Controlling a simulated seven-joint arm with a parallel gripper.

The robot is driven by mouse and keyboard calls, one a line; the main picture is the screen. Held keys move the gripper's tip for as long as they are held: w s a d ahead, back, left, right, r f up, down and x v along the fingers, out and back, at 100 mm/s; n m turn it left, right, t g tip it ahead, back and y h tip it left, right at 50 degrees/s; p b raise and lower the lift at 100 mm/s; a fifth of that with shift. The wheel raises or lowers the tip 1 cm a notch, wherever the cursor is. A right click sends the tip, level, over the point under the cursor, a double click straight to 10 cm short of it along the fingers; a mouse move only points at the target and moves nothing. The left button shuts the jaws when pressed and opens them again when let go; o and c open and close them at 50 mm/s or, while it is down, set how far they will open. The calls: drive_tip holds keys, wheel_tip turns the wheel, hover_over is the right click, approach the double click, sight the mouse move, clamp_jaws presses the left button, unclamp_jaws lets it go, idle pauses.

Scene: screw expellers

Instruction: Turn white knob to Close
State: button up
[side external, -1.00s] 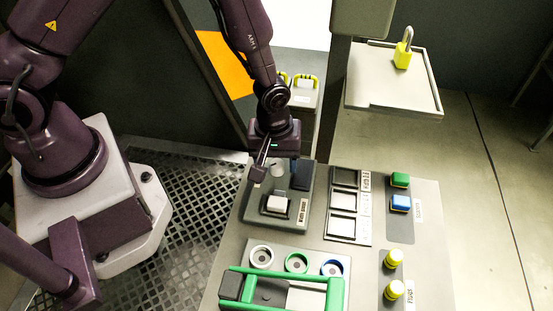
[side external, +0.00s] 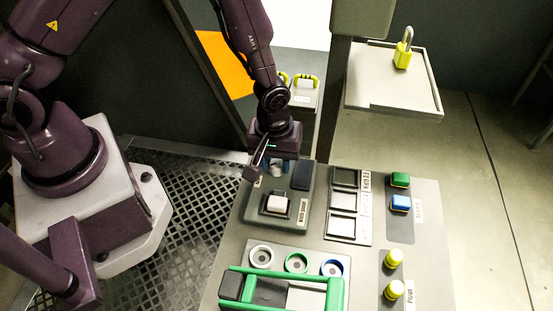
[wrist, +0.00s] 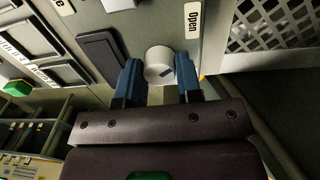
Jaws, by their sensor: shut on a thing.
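The white knob (wrist: 158,62) is a short round cylinder standing on the grey panel in the wrist view. A small dark mark shows on its face. My gripper (wrist: 160,70) has its two blue fingers on either side of the knob and is shut on it. An "Open" label (wrist: 193,20) is on the panel above and to the right of the knob. No full "Close" label can be read in the wrist view. In the side external view my gripper (side external: 273,167) is at the back of the control box (side external: 259,213), and it mostly hides the knob.
A dark rectangular pad (side external: 301,176) is just beside the knob. A white rocker switch (side external: 276,203) sits nearer the front of the box. Framed slots (side external: 343,202), green and blue blocks, yellow plugs (side external: 393,259) and a green-handled holder (side external: 338,293) share the table.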

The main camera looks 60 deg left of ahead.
drive_tip(key=m, duration=1.5)
drive_tip(key=shift+g, duration=0.3)
idle(0.4)
drive_tip(key=o, duration=0.9)
drive_tip(key=shift+o, duration=0.2)
wheel_tip(320, 180, up, 13)
drive_tip(key=shift+w+a, duration=0.2)
drive_tip(key=shift+a, duration=0.05)
